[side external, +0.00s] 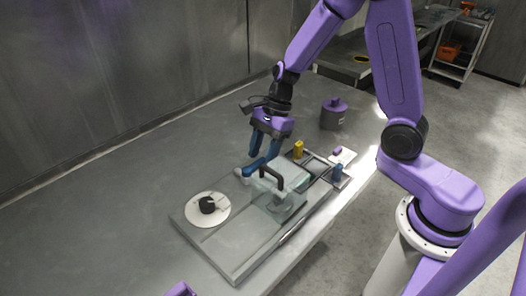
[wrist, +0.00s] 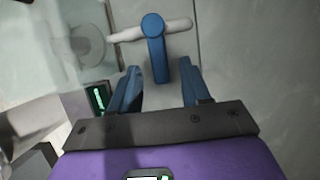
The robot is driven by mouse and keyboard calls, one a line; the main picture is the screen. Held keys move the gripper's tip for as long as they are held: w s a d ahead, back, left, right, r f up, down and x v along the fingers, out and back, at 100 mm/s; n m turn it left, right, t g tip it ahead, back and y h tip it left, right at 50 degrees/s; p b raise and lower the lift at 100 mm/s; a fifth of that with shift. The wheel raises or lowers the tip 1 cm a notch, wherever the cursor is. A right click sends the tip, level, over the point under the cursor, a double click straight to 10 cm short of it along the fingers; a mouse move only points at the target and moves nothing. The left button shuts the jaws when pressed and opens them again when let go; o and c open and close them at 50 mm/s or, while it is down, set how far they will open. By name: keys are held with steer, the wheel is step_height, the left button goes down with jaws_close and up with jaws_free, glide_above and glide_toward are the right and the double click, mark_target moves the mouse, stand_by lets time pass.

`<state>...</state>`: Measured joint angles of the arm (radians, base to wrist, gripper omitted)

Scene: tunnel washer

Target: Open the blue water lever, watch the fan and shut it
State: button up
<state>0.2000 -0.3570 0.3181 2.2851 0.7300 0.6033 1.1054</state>
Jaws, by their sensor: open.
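The blue water lever (wrist: 155,45) sits on a pale horizontal pipe (wrist: 122,34) in the wrist view, its arm pointing toward my gripper. My gripper (wrist: 160,72) is open, with one blue finger on each side of the lever's line; I see no clear contact. In the side view my gripper (side external: 263,154) is low over the lever (side external: 252,169), and the blue parts overlap there. A round, pale, fan-like wheel (wrist: 86,42) shows to the left of the lever, behind a clear cover. Whether it turns cannot be told.
A black handle (side external: 271,178) stands on the clear box beside the lever. A black knob (side external: 207,205) on a white disc lies at the panel's left. Yellow (side external: 298,149) and blue (side external: 337,172) pieces stand behind. A purple-topped pot (side external: 333,113) stands farther back. The left table is clear.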

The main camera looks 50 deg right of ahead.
jaws_close()
stand_by(0.3)
steer(key=n, duration=0.1)
steer(key=w+n+g, duration=0.1)
steer(key=w+n, duration=0.1)
steer(key=n, duration=0.1)
steer(key=shift+w+a+g, duration=0.1)
steer(key=shift+a+g, duration=0.15)
steer(key=shift+g, duration=0.05)
steer(key=w+n, duration=0.1)
steer(key=n, duration=0.1)
steer(key=a+n+g+h, duration=0.1)
steer(key=n, duration=0.1)
steer(key=shift+w+a+n, duration=0.1)
steer(key=shift+w+n, duration=0.2)
steer(key=shift+w, duration=0.1)
steer(key=n, duration=0.2)
steer(key=w+a+n+g+h, duration=0.1)
steer(key=shift+a+n, duration=0.2)
steer(key=shift+n, duration=0.2)
steer(key=shift+w+a+n+g+h, duration=0.2)
steer(key=shift+a+n+h, duration=0.3)
steer(key=shift+n, duration=0.55)
steer(key=shift+w+a+n+g+h, duration=0.2)
steer(key=shift+a+n+h, duration=0.25)
steer(key=shift+n, duration=0.6)
steer(key=shift+a, duration=0.1)
